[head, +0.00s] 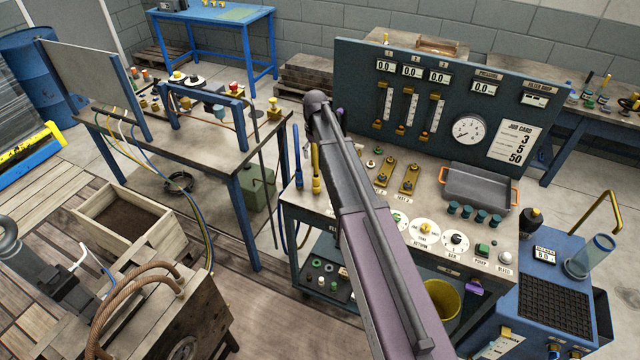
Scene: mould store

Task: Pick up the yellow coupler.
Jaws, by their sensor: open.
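An upright yellow cylindrical piece (316,184), possibly the yellow coupler, stands at the left edge of the test bench top (345,212). A similar blue piece (299,178) stands just left of it. I cannot tell for sure that this is the coupler, as other small yellow parts are in view. One yellow part (274,107) sits on the left bench. My arm crosses the middle of the head view, from the bottom up to a dark joint, and passes right of the upright yellow piece. I cannot make out my gripper.
A grey tray (479,187) with orange handles, two yellow brackets and several knobs occupy the bench top. A dark gauge panel (520,105) rises behind. A blue unit (545,285) stands at right. A wooden crate (125,220) and hoses lie at left.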

